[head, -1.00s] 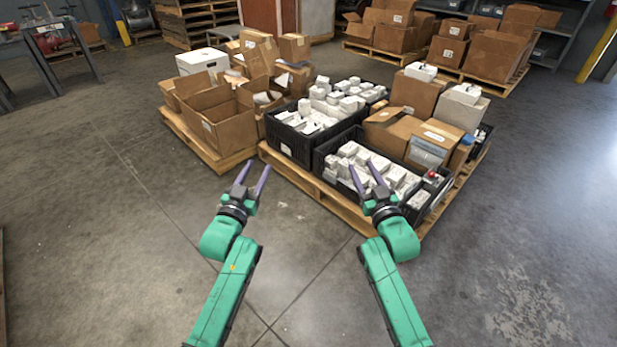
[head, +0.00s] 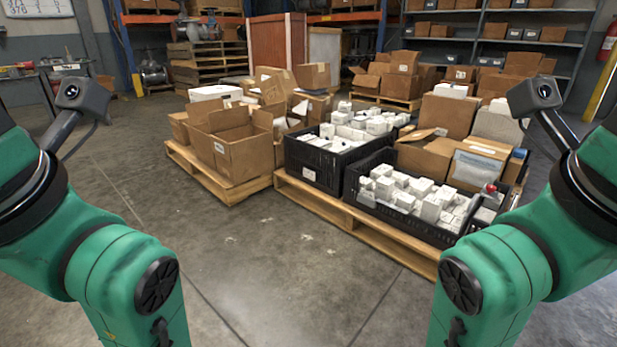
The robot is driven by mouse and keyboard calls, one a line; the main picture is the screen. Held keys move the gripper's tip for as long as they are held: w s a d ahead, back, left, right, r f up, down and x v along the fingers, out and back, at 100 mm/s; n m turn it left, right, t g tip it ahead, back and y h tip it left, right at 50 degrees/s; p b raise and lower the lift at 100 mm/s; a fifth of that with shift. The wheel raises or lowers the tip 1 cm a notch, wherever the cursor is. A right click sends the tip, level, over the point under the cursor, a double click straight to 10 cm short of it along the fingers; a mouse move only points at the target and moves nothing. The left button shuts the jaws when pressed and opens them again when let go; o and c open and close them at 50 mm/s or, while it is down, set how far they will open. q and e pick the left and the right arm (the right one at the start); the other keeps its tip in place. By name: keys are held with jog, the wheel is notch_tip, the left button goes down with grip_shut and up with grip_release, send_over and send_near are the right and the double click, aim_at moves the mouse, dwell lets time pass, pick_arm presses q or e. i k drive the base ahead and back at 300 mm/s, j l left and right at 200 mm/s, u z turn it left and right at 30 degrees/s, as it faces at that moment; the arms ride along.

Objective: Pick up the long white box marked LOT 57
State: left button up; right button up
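I can read no LOT 57 mark in the head view, so I cannot tell which box bears it. Several small white boxes fill a black crate (head: 312,168) at the back. More white boxes fill a front black crate (head: 393,217). A larger white box (head: 214,93) sits at the back of the left pallet. Both of my green arms are folded up close to the camera at the left and right edges. The fingers of both grippers are out of view.
The crates stand on a wooden pallet (head: 330,207) with brown cartons (head: 424,162) at its right. A left pallet (head: 215,183) holds open cartons (head: 232,147). Shelving (head: 470,50) and stacked pallets are behind. The concrete floor (head: 290,270) in front is clear.

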aim_at(422, 188)
jog(key=i+l, duration=0.3)
jog(key=l, duration=0.15)
jog(key=i+l, duration=0.3)
jog(key=l, duration=0.15)
jog(key=i+l, duration=0.25)
jog(key=l, duration=0.2)
jog(key=i+l, duration=0.3)
jog(key=l, duration=0.15)
